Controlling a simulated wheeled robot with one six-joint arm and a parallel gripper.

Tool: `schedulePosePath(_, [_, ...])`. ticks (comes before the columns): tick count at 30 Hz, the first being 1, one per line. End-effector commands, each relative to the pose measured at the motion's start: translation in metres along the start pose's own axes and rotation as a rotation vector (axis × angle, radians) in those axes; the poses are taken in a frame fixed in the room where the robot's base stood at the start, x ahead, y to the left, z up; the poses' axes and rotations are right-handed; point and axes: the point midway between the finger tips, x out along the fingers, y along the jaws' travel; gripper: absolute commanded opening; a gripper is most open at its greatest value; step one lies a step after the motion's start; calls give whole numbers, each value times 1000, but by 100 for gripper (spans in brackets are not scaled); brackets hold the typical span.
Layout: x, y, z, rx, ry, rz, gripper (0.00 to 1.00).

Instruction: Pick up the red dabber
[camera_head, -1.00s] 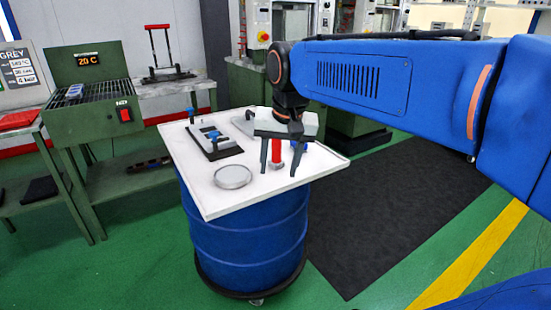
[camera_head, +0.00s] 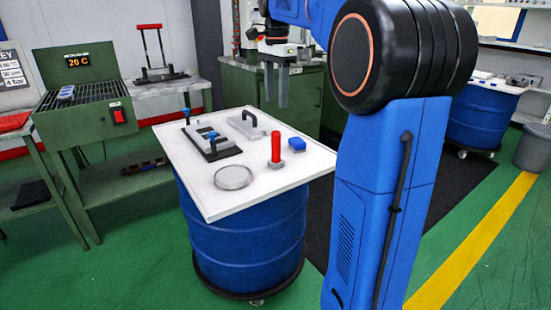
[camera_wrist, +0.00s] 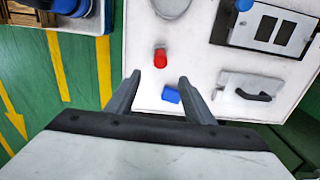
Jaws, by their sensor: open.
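The red dabber (camera_head: 276,149) stands upright on the white tabletop (camera_head: 209,205) near its right side, with a grey base. In the wrist view the red dabber (camera_wrist: 160,58) shows from above, just beyond the fingertips and between their lines. My gripper (camera_head: 276,105) is raised above the table, fingers pointing down, in the head view. It is open and empty; its two fingers also show in the wrist view (camera_wrist: 159,76). Nothing hides the dabber.
A blue block (camera_head: 297,144) lies close right of the dabber. A round grey disc (camera_head: 233,177) lies to its left. A mould plate with blue-topped posts (camera_head: 211,137) and a grey handled block (camera_head: 251,124) sit farther back. The tabletop rests on a blue drum (camera_head: 245,235).

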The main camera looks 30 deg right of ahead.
Motion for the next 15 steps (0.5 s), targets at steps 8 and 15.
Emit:
schedulePosePath(8, [41, 1, 0, 1, -1, 4, 48])
schedulePosePath(15, [84, 1, 0, 0, -1, 3, 48])
